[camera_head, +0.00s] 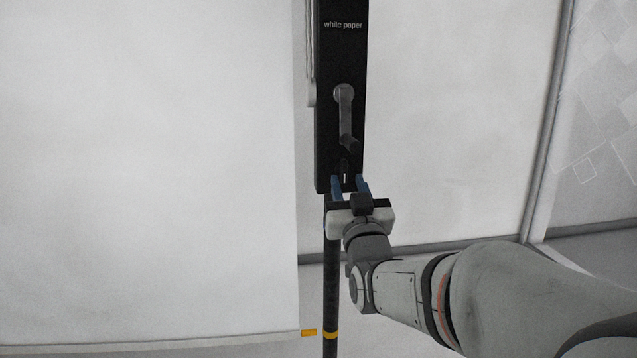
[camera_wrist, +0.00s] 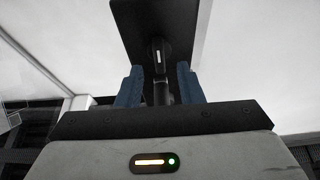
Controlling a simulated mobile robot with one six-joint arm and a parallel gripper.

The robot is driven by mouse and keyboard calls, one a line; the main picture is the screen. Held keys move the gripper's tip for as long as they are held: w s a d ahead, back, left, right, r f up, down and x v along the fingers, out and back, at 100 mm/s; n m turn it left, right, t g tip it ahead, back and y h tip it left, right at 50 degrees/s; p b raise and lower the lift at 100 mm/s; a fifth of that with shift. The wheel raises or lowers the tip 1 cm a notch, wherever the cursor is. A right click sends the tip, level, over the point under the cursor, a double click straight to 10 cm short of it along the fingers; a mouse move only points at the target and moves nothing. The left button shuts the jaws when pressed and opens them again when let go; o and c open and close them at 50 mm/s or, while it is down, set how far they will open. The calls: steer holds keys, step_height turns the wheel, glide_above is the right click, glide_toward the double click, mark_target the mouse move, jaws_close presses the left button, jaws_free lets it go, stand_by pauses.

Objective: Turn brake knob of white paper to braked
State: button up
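The black panel (camera_head: 325,120) labelled "white paper" stands upright in the head view. Its small black brake knob (camera_head: 345,168) sits near the lower end, with a white mark running roughly up and down. A grey crank (camera_head: 345,105) with a dark handle hangs above the knob. My gripper (camera_head: 349,182) is just below the knob, its two blue fingers apart. In the wrist view my gripper (camera_wrist: 160,69) is open, and the knob (camera_wrist: 158,55) with its white mark appears between the fingertips. I cannot tell whether either finger touches it.
A large white paper sheet (camera_head: 150,170) hangs left of the panel. A dark pole (camera_head: 331,290) with a yellow band runs down below the panel. An orange tab (camera_head: 309,333) sits by the sheet's lower corner. A pale wall is at right.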

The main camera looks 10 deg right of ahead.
mark_target(345, 172)
steer(key=shift+x, duration=1.5)
steer(key=shift+c, duration=0.4)
